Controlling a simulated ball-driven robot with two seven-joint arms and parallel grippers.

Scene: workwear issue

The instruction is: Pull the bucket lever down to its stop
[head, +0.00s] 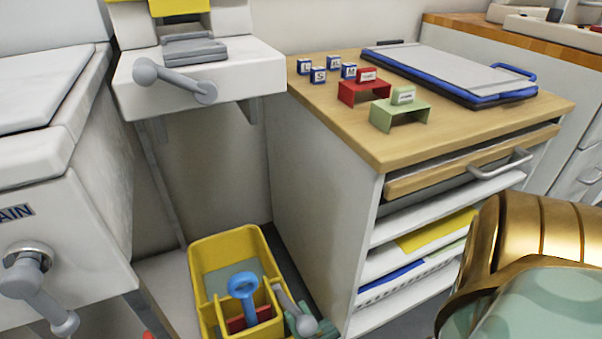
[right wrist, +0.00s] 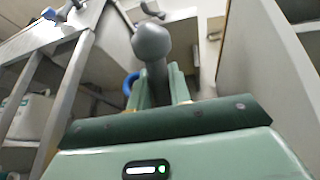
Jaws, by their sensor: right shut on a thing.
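The yellow bucket (head: 207,254) stands low between the white units, with compartments inside. Its grey lever (head: 287,301) is at the right side and slants down toward the lower right, ending in a round knob. My right gripper (head: 300,322), green, is at the knob end, mostly cut off by the frame's bottom edge. In the right wrist view, the two green fingers (right wrist: 166,85) are shut on the lever shaft, with the grey knob (right wrist: 152,42) sticking out past them. My left gripper is not in view.
A wood-topped cabinet (head: 440,135) with open shelves is close on the right. A white unit with a grey crank (head: 38,285) is on the left. Another grey handle (head: 175,80) sits above on a wall unit.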

